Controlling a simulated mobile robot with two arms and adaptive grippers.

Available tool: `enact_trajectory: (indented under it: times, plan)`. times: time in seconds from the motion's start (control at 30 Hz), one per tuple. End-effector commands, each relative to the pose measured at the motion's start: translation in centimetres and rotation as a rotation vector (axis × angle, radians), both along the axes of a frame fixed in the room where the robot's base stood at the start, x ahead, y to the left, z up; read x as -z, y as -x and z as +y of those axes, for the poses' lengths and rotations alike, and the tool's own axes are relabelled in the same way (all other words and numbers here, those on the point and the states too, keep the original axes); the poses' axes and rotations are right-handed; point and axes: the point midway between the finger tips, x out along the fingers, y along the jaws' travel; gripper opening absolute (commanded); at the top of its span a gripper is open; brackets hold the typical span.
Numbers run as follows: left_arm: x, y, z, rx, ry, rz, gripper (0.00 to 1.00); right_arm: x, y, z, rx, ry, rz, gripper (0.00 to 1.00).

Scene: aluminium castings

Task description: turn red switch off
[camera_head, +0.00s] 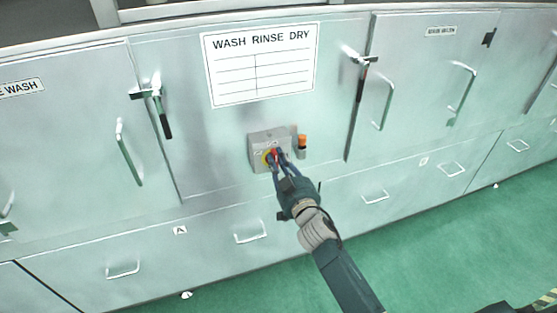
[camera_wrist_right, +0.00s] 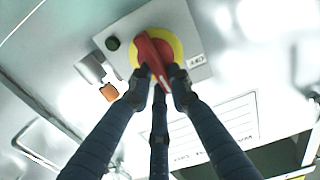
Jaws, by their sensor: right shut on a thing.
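The red switch (camera_head: 274,155) sits on a yellow round base on a grey box on the front of the metal cabinet. In the right wrist view the red switch handle (camera_wrist_right: 153,58) shows large, in front of its yellow disc (camera_wrist_right: 177,45). My right gripper (camera_head: 279,163) reaches up to the box from below, its dark fingers shut on the red handle. In the wrist view the fingertips (camera_wrist_right: 158,88) lie on both sides of the handle's lower end. The fingers partly cover the switch in the head view. My left gripper is not in view.
The grey switch box (camera_head: 256,152) has an orange-topped part (camera_head: 302,141) at its right. A white WASH RINSE DRY sign (camera_head: 262,88) hangs above. Door handles (camera_head: 128,152) and drawer handles (camera_head: 250,238) stick out from the cabinet. The green floor (camera_head: 450,240) is clear at the right.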

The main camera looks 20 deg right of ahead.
Motion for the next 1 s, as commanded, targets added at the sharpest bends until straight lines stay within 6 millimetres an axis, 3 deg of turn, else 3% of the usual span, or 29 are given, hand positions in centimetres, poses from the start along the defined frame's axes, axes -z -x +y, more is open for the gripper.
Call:
enact_trajectory:
  times: [0.37,1.0]
  plan:
    - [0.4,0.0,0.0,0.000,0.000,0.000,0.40,0.0,0.0,0.6,-0.001,0.228,-0.008,0.00]
    - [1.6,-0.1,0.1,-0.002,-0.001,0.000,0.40,0.5,0.1,1.7,-0.001,0.838,-0.029,0.00]
